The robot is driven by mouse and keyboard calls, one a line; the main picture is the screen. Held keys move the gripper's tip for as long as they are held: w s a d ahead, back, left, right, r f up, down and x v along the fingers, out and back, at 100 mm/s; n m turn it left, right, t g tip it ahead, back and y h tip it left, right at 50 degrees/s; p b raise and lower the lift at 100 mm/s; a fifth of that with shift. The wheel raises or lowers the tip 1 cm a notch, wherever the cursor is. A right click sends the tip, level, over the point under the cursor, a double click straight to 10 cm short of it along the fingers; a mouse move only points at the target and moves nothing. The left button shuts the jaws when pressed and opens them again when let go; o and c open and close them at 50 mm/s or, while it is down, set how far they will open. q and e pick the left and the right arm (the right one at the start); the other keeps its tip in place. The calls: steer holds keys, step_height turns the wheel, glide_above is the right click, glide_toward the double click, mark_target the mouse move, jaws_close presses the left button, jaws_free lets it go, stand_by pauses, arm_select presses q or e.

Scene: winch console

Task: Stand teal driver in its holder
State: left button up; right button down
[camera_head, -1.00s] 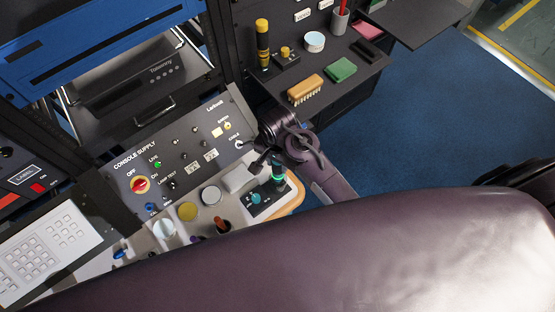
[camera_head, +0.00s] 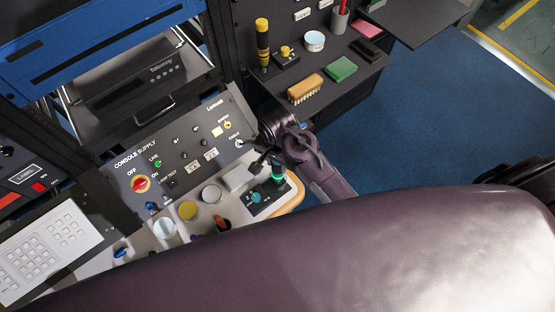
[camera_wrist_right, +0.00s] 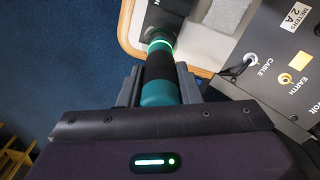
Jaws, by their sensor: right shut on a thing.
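The teal driver (camera_wrist_right: 160,72), a teal cylinder with a black grip band, is between the fingers of my right gripper (camera_wrist_right: 158,92), which is shut on it. Its far end meets a dark holder (camera_wrist_right: 162,24), with a lit green ring at the joint; I cannot tell how deep it sits. In the head view the holder (camera_head: 272,204) is a dark plate on the console's right end, with a teal knob beside the driver (camera_head: 278,173). There my right gripper (camera_head: 270,158) partly covers the driver's top. My left gripper is not in view.
The switch panel (camera_head: 185,150) rises behind. Blue floor lies open at right.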

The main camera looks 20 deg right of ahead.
steer(key=shift+f, duration=0.85)
steer(key=shift+f, duration=0.55)
steer(key=c, duration=1)
jaws_free()
steer(key=shift+o, duration=0.2)
